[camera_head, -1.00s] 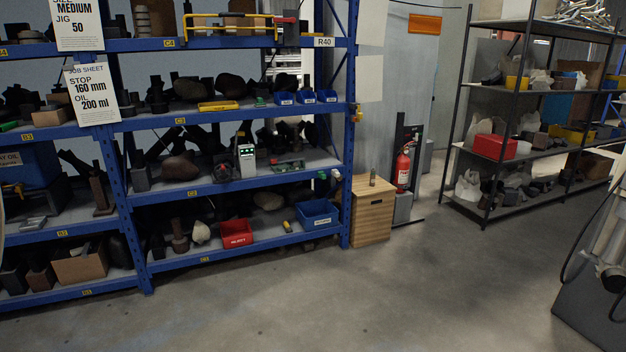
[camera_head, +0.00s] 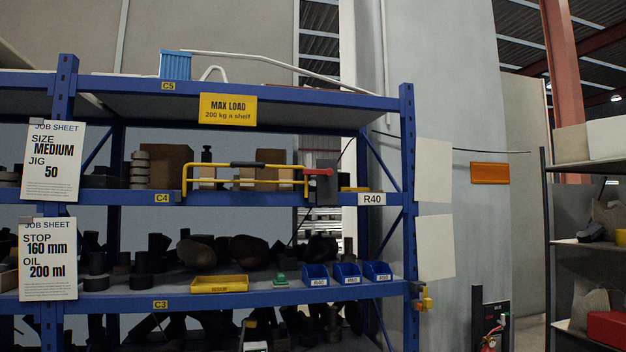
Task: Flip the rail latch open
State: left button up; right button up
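A yellow rail (camera_head: 235,181) with a black grip in its middle runs across the front of the shelf labelled C4 on the blue rack. At its right end a red latch lever (camera_head: 318,172) points left from a dark grey latch box (camera_head: 327,187) near the R40 label. The lever lies about level, over the rail's right end. Whether it is locked cannot be told from here. Neither of my grippers shows in the view.
Boxes and dark parts stand behind the rail on the C4 shelf. Below are a yellow tray (camera_head: 219,285) and blue bins (camera_head: 347,272) on the C3 shelf. The blue rack's right upright (camera_head: 409,200) stands just right of the latch. A grey wall (camera_head: 455,120) is beyond it.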

aim_at(327, 172)
jog(key=i+j+u, duration=0.1)
jog(key=i+j, duration=0.15)
jog(key=i, duration=0.4)
jog(key=i+j, duration=0.2)
jog(key=i, duration=0.45)
jog(key=i+j+u, duration=0.15)
jog(key=i, duration=0.55)
jog(key=i+j+u, duration=0.1)
jog(key=i, duration=0.55)
